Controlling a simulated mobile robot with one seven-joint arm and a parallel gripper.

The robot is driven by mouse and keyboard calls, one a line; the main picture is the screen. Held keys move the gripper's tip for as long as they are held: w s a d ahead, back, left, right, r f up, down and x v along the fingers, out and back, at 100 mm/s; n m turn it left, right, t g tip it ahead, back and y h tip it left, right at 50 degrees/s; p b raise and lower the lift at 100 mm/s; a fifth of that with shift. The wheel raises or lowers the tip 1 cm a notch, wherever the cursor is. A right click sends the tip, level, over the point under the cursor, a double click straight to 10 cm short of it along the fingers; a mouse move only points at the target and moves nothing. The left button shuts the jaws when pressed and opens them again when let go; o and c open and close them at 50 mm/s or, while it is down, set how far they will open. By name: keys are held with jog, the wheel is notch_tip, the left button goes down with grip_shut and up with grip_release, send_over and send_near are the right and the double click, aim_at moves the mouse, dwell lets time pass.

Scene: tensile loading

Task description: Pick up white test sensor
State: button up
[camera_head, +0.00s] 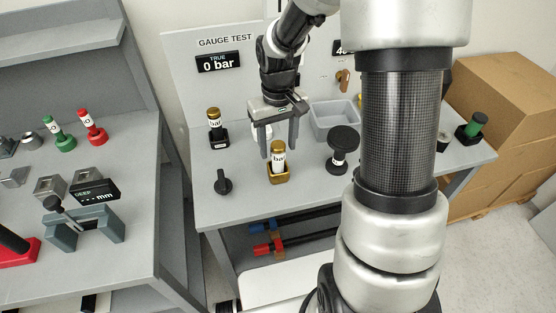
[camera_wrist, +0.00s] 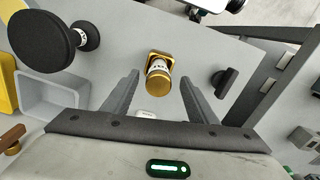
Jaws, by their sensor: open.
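A sensor with a white "bar" label and gold cap (camera_head: 278,153) stands upright in a gold holder (camera_head: 277,176) on the gauge test table. It also shows in the wrist view (camera_wrist: 158,77), between my two fingers. My gripper (camera_head: 279,150) points down over it, open and empty. I cannot tell whether the fingertips are level with the sensor or above it. A similar gold-capped sensor (camera_head: 214,118) stands in a black holder to the left. A pale white thing (camera_head: 262,132) behind my gripper is mostly hidden, and I cannot tell what it is.
A black knob-topped device (camera_head: 343,143) stands right of the gold holder, with a grey bin (camera_head: 334,118) behind. A small black knob (camera_head: 222,182) lies to the left. A green-topped part (camera_head: 473,126) is at the far right. The table front (camera_head: 255,205) is clear.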

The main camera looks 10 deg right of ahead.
aim_at(278, 156)
notch_tip(278, 156, down, 5)
jog(key=shift+w+f, duration=0.1)
jog(key=shift+w, duration=0.05)
jog(key=shift+c, duration=0.5)
grip_shut()
